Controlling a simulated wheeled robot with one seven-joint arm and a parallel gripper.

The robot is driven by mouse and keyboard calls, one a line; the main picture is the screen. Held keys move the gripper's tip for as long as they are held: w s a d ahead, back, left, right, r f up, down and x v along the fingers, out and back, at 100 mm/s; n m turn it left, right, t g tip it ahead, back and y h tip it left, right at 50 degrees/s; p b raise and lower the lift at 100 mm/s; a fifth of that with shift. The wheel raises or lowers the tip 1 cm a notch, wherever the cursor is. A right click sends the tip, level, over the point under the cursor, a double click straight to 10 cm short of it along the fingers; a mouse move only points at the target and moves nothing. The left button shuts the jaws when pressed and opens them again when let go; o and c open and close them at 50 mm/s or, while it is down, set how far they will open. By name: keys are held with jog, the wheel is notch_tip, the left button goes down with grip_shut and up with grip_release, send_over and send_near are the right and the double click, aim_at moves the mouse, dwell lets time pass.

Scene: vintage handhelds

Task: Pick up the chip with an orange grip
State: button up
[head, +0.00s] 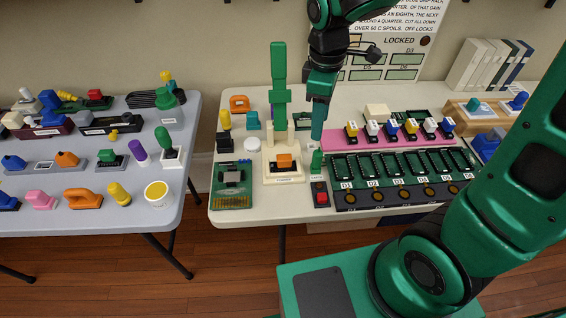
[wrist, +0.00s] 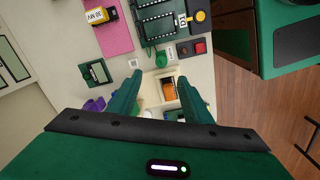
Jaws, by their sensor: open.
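The chip with an orange grip (head: 284,161) sits in a dark slot of a cream stand (head: 270,172) near the front of the right table. In the wrist view the orange grip (wrist: 169,91) lies between my two green fingers, farther away than their tips. My gripper (head: 317,132) points down, open and empty, a little right of the stand in the head view. In the wrist view my gripper (wrist: 160,78) has its fingers spread on either side of the stand. The chip's body below the grip is mostly hidden.
A tall green lever (head: 279,75) rises behind the orange grip. A small green-topped piece (head: 317,160) and a red switch box (head: 320,194) stand right of the stand. A green circuit board (head: 233,184) lies left. A dark socket panel (head: 395,175) and pink strip (head: 365,138) fill the right.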

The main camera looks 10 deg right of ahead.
aim_at(284, 157)
jog(key=a+f+n, duration=0.1)
jog(key=a, duration=0.2)
jog(key=a+f+n, duration=0.1)
jog(key=a+n, duration=0.1)
jog(key=a, duration=0.1)
jog(key=w+a+f+n, duration=0.1)
jog(key=a, duration=0.2)
jog(key=shift+d+f, duration=0.15)
jog(key=shift+f, duration=2.45)
jog(key=shift+d+f, duration=0.15)
jog(key=shift+f, duration=2.4)
grip_shut()
jog(key=shift+r, duration=0.15)
